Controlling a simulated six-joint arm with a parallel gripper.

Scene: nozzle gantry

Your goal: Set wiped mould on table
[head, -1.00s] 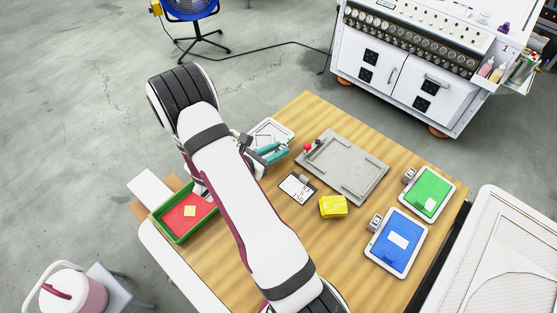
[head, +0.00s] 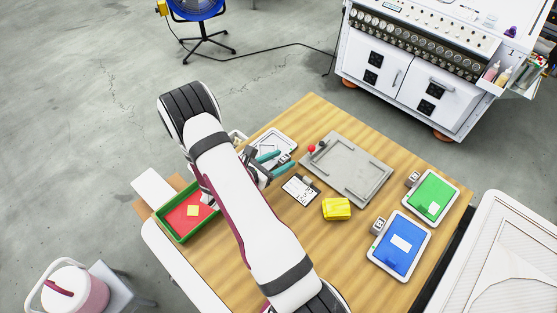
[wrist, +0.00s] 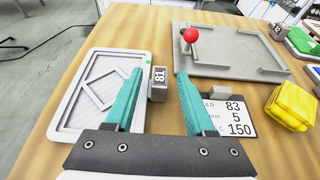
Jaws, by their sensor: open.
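A light grey mould (head: 289,134) with a white rim lies flat on the wooden table (head: 418,170), partly behind my arm in the head view. In the wrist view the mould (wrist: 66,134) shows a diamond pattern. A small grey block (wrist: 158,84) marked 81 stands at its right edge. My gripper (head: 280,161) has two teal fingers spread apart. In the wrist view my gripper (wrist: 160,76) is open, with the block between and just beyond its fingertips. I see no contact with the block. I cannot tell whether the mould is wiped.
A grey plate (head: 374,185) with a red knob (head: 311,148) lies to the right. A printed card (head: 300,189) and yellow block (head: 336,209) are nearer. Green (head: 428,195) and blue (head: 400,250) panels lie right. A green-walled red tray (head: 172,234) is left.

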